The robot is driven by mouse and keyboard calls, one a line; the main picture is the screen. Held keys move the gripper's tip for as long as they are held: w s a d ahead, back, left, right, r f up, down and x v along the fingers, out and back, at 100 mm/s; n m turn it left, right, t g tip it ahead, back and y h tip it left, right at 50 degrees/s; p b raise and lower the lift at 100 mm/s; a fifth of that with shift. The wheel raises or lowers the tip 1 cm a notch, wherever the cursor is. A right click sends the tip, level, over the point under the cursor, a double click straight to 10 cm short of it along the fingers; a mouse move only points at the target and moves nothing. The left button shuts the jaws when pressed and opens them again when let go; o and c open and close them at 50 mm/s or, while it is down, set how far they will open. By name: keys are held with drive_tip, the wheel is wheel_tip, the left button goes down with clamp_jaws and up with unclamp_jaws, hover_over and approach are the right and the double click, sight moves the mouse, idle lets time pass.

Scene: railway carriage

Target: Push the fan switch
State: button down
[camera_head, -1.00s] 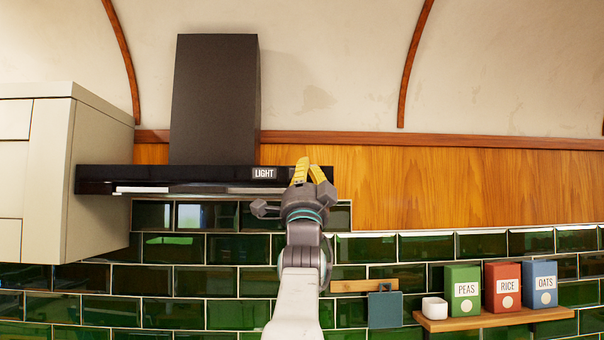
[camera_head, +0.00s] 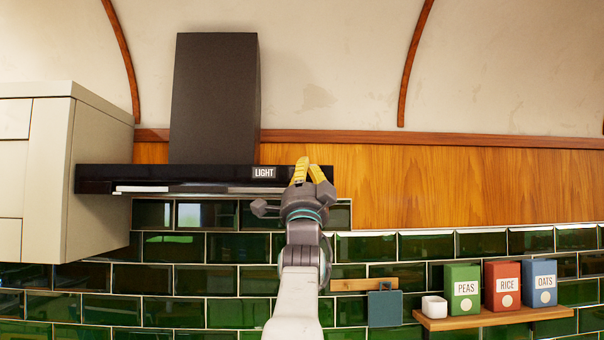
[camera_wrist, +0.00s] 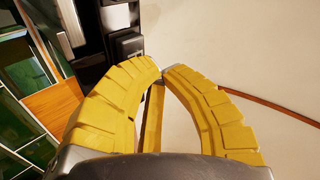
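The black range hood (camera_head: 130,175) spans the upper left, with a white LIGHT label (camera_head: 264,173) on its front strip. My gripper (camera_head: 309,165) is raised at the right end of that strip, its yellow fingers angled together and covering part of it. No fan label is readable; my fingers may hide it. In the wrist view, the fingertips (camera_wrist: 162,70) come together with nothing held between them. Beyond them is the dark hood front (camera_wrist: 92,62) with small pale and grey switch-like blocks (camera_wrist: 127,46). I cannot tell whether the fingertips touch any of them.
A cream cabinet (camera_head: 98,180) stands left of the hood. A wooden shelf (camera_head: 495,318) at lower right holds PEAS (camera_head: 463,289), RICE (camera_head: 503,287) and OATS (camera_head: 540,283) boxes and a white cup (camera_head: 434,307). Wood panelling (camera_head: 450,187) and green tiles are behind.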

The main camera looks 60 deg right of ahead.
drive_tip(key=shift+w+d, duration=0.15)
drive_tip(key=shift+d, duration=0.05)
idle(0.4)
drive_tip(key=shift+a, duration=0.15)
drive_tip(key=shift+s+a+b, duration=0.5)
drive_tip(key=shift+a+b, duration=0.05)
drive_tip(key=shift+a, duration=0.1)
drive_tip(key=shift+a, duration=0.1)
drive_tip(key=shift+s+a+b, duration=0.55)
drive_tip(key=shift+a+b, duration=0.15)
drive_tip(key=shift+a, duration=0.1)
drive_tip(key=shift+s+a+b, duration=0.5)
drive_tip(key=shift+a+b, duration=0.2)
drive_tip(key=shift+a, duration=0.15)
drive_tip(key=shift+s+a+b, duration=0.55)
drive_tip(key=shift+a+b, duration=0.15)
drive_tip(key=shift+a, duration=0.1)
